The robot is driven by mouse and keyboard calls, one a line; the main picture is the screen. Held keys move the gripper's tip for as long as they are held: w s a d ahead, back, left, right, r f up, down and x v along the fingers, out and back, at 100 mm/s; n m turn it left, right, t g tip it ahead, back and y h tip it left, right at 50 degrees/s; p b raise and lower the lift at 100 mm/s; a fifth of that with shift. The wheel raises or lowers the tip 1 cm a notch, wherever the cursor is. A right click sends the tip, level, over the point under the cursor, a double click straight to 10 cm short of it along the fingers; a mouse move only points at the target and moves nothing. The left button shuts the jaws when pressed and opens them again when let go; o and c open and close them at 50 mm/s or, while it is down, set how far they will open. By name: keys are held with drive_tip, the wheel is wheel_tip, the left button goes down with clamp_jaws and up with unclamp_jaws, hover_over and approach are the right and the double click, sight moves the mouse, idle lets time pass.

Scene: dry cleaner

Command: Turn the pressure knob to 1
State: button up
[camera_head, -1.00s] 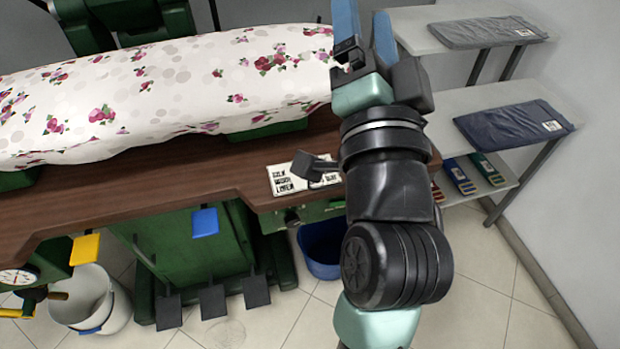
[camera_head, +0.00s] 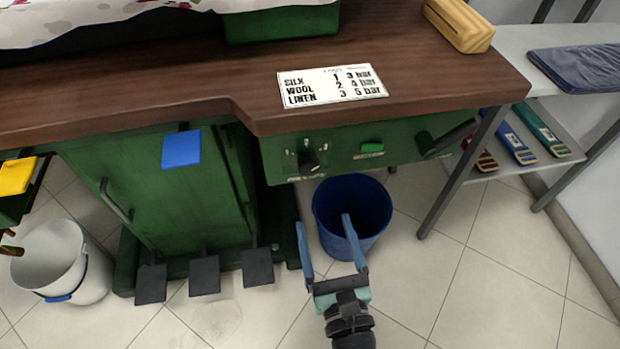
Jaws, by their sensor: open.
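A black knob (camera_head: 309,160) sits on the front of the green panel (camera_head: 340,152) under the table edge. Small white marks surround it, too small to read surely, and I cannot tell which mark it points to. My gripper (camera_head: 323,222) is in the lower middle, its two blue fingers open and apart with nothing between them. It appears below the knob in the picture, in front of the blue bin, and does not touch the knob. A printed card (camera_head: 333,87) on the table lists SILK 1, WOOL 2 and LINEN 3 with bar values.
On the same panel are a green button (camera_head: 371,147) and a black lever (camera_head: 446,138). The blue bin (camera_head: 352,206) stands below. Black pedals (camera_head: 204,275) and a white bucket (camera_head: 64,265) are at left. The brown table (camera_head: 180,75) overhangs the panel. Floor at lower right is clear.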

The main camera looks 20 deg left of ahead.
sight(310, 171)
drive_tip(key=b+x, duration=0.1)
drive_tip(key=x, duration=1.1)
drive_tip(key=shift+w+a+r+b, duration=0.1)
drive_tip(key=shift+w+a+b, duration=0.15)
drive_tip(key=shift+b, duration=0.15)
drive_tip(key=shift+c, duration=0.2)
clamp_jaws()
